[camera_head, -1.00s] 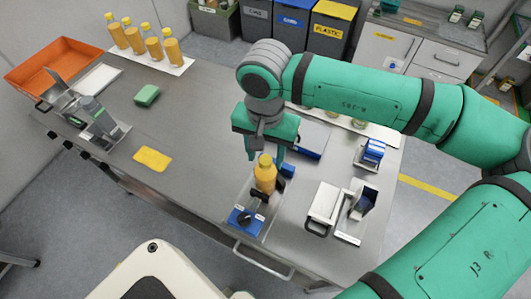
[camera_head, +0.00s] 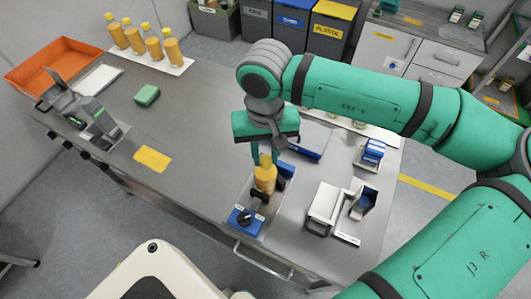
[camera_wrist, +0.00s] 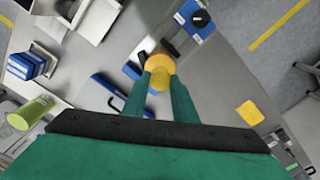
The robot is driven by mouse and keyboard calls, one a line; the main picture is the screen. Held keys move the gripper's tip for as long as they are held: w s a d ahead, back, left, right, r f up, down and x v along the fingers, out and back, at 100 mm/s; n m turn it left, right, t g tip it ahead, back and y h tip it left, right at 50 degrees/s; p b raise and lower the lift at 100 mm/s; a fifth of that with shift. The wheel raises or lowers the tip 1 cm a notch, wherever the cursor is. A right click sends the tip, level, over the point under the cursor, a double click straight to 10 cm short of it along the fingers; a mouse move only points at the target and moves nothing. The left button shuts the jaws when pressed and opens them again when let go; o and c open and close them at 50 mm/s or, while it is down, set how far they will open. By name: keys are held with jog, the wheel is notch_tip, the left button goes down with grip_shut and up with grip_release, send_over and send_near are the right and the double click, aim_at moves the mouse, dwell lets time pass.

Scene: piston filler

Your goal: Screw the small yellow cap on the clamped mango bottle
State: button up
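The mango bottle (camera_head: 265,181), orange with a small yellow cap (camera_head: 265,160) on its top, stands upright in the blue clamp fixture (camera_head: 243,219). My gripper (camera_head: 265,155) points down over the bottle, its fingers on either side of the cap. In the wrist view the green fingers (camera_wrist: 160,82) flank the yellow cap (camera_wrist: 159,80) closely and look shut on it. The orange bottle (camera_wrist: 160,60) shows just beyond the cap. Whether the cap is seated straight on the thread cannot be told.
A white-and-grey device (camera_head: 325,208) stands right of the clamp. Several capped bottles (camera_head: 145,42) stand at the back left by an orange tray (camera_head: 52,70). A green block (camera_head: 147,95) and yellow mat (camera_head: 152,159) lie on the table, with free room between them and the clamp.

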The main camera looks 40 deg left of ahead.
grip_shut()
jog(key=m, duration=1)
jog(key=shift+m, duration=0.3)
jog(key=m, duration=0.4)
jog(key=o, duration=1.1)
grip_release()
